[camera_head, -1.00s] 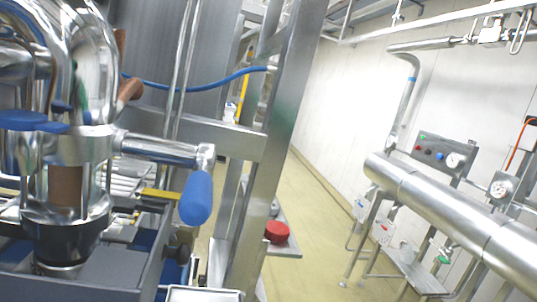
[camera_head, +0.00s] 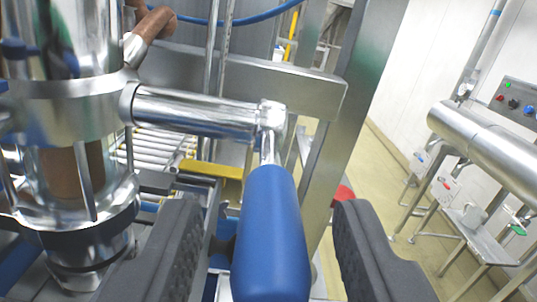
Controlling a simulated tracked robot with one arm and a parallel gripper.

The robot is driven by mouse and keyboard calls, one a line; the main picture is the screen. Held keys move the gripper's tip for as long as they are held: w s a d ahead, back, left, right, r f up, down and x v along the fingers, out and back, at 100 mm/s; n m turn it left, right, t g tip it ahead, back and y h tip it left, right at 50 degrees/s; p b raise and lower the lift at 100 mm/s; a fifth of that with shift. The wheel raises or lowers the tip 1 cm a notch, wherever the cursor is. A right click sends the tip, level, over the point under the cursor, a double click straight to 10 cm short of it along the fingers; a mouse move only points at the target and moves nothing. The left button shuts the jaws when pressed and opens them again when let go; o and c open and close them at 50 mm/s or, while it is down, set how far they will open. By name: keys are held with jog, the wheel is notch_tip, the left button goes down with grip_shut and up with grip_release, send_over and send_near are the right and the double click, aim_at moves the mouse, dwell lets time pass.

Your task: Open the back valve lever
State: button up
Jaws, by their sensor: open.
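The valve lever has a blue handle (camera_head: 270,235) that hangs down from a shiny metal arm (camera_head: 195,112). That arm runs left to a steel valve body (camera_head: 75,110) with a brown part showing inside its frame. My gripper (camera_head: 268,225) is open, with one dark ridged finger on each side of the blue handle. A gap shows between the handle and each finger. The handle's lower end runs close to the bottom edge of the picture. I cannot tell how far the fingers reach along it in depth.
A steel frame post (camera_head: 350,110) and crossbar (camera_head: 250,85) stand just behind the handle. A yellow bar (camera_head: 212,169) and rollers (camera_head: 160,150) lie behind to the left. A large steel pipe (camera_head: 490,145) is at the right, with open floor (camera_head: 385,190) between.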

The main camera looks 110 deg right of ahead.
jog(key=shift+x, duration=0.9)
